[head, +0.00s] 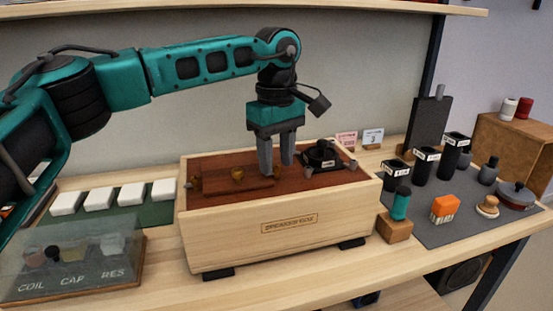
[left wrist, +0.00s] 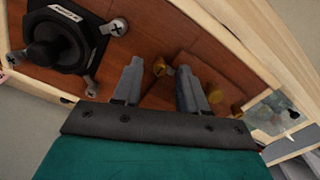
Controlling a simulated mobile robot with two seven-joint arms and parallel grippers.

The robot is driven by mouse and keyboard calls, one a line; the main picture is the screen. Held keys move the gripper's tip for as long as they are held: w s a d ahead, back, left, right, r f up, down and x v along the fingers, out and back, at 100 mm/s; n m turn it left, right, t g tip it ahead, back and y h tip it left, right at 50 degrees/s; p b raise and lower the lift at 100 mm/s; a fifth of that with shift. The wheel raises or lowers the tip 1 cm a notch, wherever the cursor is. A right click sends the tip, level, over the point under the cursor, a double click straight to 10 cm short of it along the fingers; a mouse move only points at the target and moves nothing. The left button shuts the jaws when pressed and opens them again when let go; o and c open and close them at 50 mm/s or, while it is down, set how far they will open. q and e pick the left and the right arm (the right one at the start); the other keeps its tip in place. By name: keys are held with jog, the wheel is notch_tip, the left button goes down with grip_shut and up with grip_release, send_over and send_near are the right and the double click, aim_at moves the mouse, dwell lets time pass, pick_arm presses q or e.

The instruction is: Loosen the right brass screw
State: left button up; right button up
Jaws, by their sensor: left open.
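The right brass screw (left wrist: 160,67) shows in the left wrist view, between the fingertips of my left gripper (left wrist: 160,66). In the head view the left gripper (head: 277,167) points down into the wooden speaker box (head: 285,228), open. The fingers stand apart on either side of the screw; I cannot tell whether they touch it. In the head view the screw (head: 278,176) is mostly hidden by the fingers. Another brass piece (head: 237,174) sits to its left on a dark wood panel (head: 222,188); brass also shows in the wrist view (left wrist: 215,96). My right gripper is not in view.
A black speaker driver (head: 320,156) with silver screws lies right of the gripper in the box. White blocks (head: 100,199) and a clear-lidded tray (head: 75,262) are at left. Black cups (head: 425,164), an orange brush (head: 444,208) and a lidded pan (head: 516,195) occupy the right mat.

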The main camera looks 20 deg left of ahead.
pick_arm(q)
jog(key=shift+f, duration=0.1)
jog(key=shift+c, duration=0.2)
grip_shut()
dwell(0.5)
